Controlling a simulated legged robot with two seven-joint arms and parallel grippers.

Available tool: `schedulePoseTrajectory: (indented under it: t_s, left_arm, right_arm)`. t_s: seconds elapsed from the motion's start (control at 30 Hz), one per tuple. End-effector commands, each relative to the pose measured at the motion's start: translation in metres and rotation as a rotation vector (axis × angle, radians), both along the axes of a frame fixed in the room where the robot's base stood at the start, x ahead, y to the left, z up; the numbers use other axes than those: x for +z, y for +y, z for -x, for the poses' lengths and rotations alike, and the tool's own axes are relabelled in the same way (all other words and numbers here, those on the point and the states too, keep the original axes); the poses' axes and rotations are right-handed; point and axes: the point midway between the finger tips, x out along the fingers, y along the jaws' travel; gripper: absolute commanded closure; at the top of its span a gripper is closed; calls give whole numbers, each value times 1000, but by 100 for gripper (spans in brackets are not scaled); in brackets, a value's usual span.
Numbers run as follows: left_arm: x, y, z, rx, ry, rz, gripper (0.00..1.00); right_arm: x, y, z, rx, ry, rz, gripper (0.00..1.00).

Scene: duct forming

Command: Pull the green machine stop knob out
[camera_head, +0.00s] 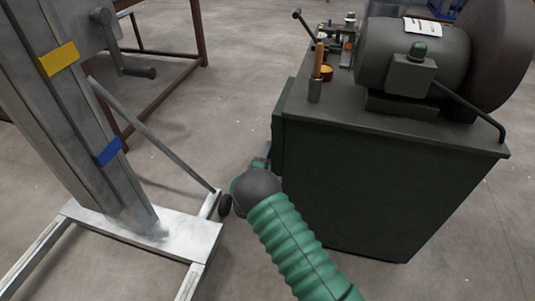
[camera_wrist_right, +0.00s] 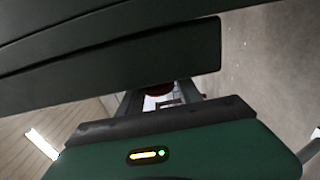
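My right gripper (camera_head: 263,158) is low beside the left side of the dark green machine cabinet (camera_head: 370,180), well below and left of this knob. In the right wrist view my right gripper (camera_wrist_right: 160,94) has its two fingers apart. A red round thing and a pale thing (camera_wrist_right: 157,90) show in the gap, partly hidden by a dark panel edge; I cannot tell what they are. My left gripper is out of view.
A dark panel (camera_wrist_right: 120,60) crosses close in front of the right gripper. A metal lifting stand (camera_head: 150,235) with a crank is at the left. Floor between is open.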

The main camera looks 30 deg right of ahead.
Motion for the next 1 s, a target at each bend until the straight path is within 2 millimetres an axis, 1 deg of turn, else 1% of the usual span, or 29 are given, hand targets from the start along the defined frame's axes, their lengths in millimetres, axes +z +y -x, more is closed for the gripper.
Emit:
schedulePoseTrajectory:
  t_s: [0.03, 0.2, 0.3, 0.6, 0.77, 1.0]
  left_arm:
    - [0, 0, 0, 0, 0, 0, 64]
    - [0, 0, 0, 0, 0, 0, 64]
    - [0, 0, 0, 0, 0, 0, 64]
    - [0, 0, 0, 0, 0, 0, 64]
    - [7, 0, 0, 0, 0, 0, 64]
    - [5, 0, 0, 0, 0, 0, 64]
  right_arm:
    - [0, 0, 0, 0, 0, 0, 66]
    - [-1, 0, 0, 0, 1, -1, 89]
    - [-1, 0, 0, 0, 2, -1, 100]
    - [-2, 1, 0, 0, 3, -2, 100]
    - [-1, 10, -9, 3, 4, -3, 100]
    - [-4, 11, -10, 4, 5, -5, 100]
